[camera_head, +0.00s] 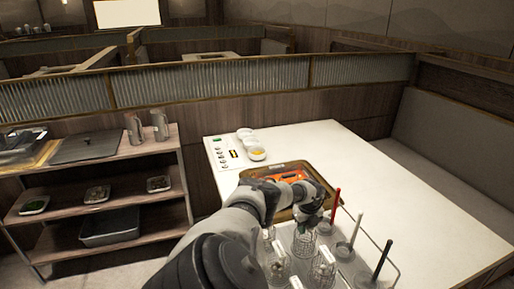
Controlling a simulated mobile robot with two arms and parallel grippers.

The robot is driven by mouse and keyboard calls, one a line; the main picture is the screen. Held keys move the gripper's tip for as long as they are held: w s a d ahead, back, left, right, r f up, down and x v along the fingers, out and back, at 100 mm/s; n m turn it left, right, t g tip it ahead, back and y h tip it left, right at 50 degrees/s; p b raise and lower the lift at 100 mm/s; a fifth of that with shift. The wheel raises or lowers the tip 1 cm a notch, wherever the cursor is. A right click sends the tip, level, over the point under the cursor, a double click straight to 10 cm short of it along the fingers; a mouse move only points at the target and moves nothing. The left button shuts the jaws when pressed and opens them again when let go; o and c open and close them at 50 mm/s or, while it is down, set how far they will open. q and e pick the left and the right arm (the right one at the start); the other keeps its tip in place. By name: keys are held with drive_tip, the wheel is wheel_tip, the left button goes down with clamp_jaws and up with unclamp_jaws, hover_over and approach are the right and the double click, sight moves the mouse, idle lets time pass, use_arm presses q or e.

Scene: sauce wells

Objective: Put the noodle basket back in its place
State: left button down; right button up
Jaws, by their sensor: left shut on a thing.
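My left gripper (308,208) is shut over the wire rack area on the white table, its arm coming in from the lower left. A wire noodle basket (304,241) hangs directly below it, and its upper part is hidden by the gripper. Other wire baskets stand close by, one at the left (279,264) and one at the right (324,266), in a clear-topped rack (348,272). I cannot tell whether the held basket is seated in the rack or just above it. My right gripper is not in view.
Red (336,204), white (356,228) and black (384,256) upright handles stand right of the baskets. A brown tray (322,183) with orange items lies behind the gripper. White bowls (256,154) are farther back. A wooden shelf (115,206) stands left. The table's right side (425,205) is clear.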

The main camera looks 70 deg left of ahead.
use_arm(q)
drive_tip(key=shift+f, duration=0.3)
idle(0.4)
drive_tip(key=shift+c, duration=0.2)
unclamp_jaws()
idle(0.5)
drive_tip(key=shift+r, duration=0.1)
wheel_tip(320, 180, up, 11)
drive_tip(key=p, duration=1)
idle(0.4)
idle(0.4)
